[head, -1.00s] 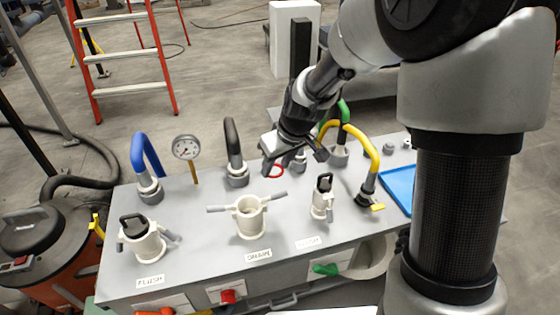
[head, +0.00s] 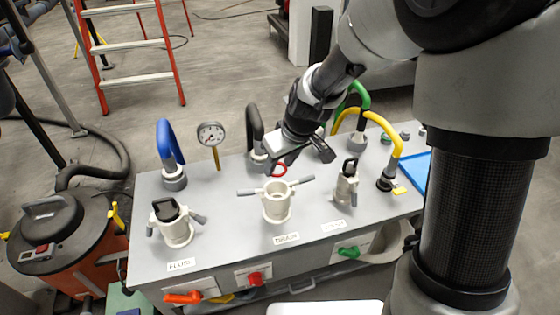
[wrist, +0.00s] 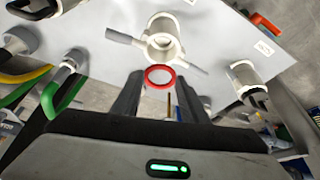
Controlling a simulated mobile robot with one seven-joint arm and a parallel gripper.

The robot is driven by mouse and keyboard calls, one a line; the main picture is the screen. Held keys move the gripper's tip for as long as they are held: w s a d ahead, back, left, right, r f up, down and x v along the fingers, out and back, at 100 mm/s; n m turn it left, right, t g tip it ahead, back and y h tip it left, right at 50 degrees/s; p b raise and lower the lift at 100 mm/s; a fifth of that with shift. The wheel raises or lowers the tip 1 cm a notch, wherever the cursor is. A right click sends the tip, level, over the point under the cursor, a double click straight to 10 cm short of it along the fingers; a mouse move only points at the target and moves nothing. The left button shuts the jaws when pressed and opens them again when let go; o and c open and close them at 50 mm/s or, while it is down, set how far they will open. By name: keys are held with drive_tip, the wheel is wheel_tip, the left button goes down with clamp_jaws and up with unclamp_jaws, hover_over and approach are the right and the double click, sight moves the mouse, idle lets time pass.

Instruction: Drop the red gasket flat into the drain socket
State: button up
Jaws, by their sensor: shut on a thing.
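The red gasket (wrist: 159,77) is a thin ring held between the fingertips of my gripper (wrist: 158,92) in the wrist view. In the head view the gasket (head: 279,170) shows just below my gripper (head: 297,160), behind the drain socket. The drain socket (head: 277,203) is a cream, open-topped cup with two grey side handles, standing upright on the grey bench above the DRAIN label (head: 286,239). In the wrist view the drain socket (wrist: 161,42) lies just beyond the gasket. The gasket is apart from the socket and above the bench.
The left socket (head: 172,222) and the right socket (head: 346,184) each hold a black-handled piece. Blue (head: 168,145), black, green and yellow (head: 388,128) hoses rise along the back, with a gauge (head: 211,134). A blue tray (head: 416,175) lies at right.

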drive_tip(key=shift+f+b, duration=1.95)
drive_tip(key=shift+f, duration=1.25)
drive_tip(key=o, duration=0.7)
drive_tip(key=shift+o, duration=0.2)
